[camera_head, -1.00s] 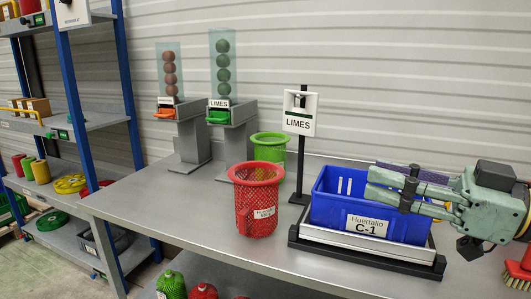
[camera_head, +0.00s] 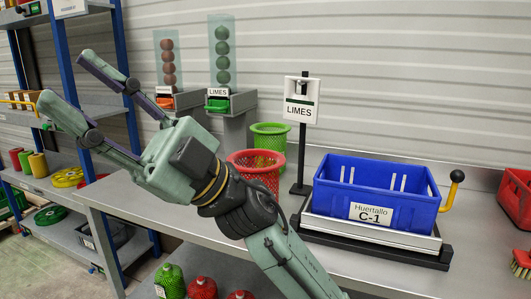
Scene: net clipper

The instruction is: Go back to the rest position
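My gripper (camera_head: 62,82) is at the left of the view, raised in front of the blue shelf posts. Its two long fingers point up and left and are spread wide apart, with nothing between them. My arm crosses the lower middle of the view and hides part of the table and of the red mesh basket (camera_head: 262,163).
A blue crate (camera_head: 333,203) labelled C-1 sits on a framed stand on the table (camera_head: 180,218). A LIMES sign (camera_head: 299,112), a green basket (camera_head: 270,129) and two ball dispensers stand behind. A yellow-handled lever (camera_head: 453,186) and red bin (camera_head: 516,199) are right.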

